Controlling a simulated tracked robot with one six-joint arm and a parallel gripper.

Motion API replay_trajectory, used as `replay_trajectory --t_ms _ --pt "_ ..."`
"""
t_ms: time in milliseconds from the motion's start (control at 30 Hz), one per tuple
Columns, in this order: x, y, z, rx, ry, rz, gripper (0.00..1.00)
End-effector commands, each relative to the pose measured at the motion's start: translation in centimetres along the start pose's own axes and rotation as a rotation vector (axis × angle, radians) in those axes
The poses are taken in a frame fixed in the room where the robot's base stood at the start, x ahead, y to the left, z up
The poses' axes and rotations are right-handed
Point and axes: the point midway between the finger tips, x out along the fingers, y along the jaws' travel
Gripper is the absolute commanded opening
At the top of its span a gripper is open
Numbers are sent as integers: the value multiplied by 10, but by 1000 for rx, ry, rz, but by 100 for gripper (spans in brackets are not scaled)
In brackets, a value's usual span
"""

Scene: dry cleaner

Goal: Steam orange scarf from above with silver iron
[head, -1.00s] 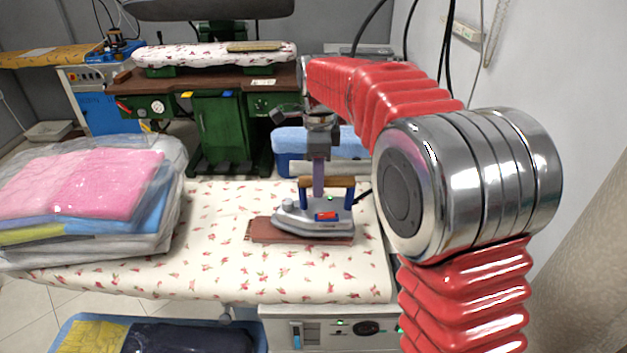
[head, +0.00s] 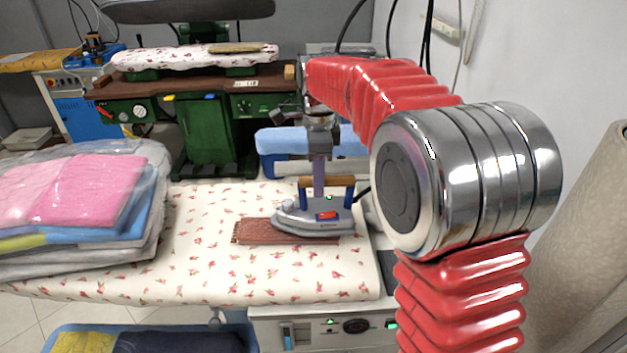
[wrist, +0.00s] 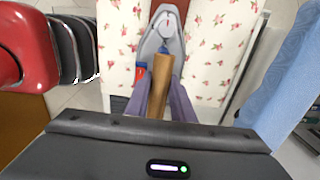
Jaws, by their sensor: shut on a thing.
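The silver iron (head: 318,218) has a wooden handle on blue posts. My gripper (head: 319,180) is shut on that handle, and its two fingers straddle the wood in the wrist view (wrist: 161,98). The iron is level, over the right part of a flat rust-brown, ribbed piece with a fringed left edge (head: 252,232), which looks like the scarf. I cannot tell whether the sole touches it. The iron hides much of the piece.
The flowered board (head: 200,270) bears a bagged stack of folded clothes (head: 70,195) at left. A control box (head: 322,328) is below its front edge. A blue-covered board (head: 290,140) and a green press (head: 205,130) stand behind. The board's middle left is bare.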

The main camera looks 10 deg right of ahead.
Motion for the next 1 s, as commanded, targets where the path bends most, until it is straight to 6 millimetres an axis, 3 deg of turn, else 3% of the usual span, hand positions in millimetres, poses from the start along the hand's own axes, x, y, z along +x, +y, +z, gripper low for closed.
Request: replay_trajectory --t_ms 1000 --pt "-4 0 -36 1 -1 -9 0"
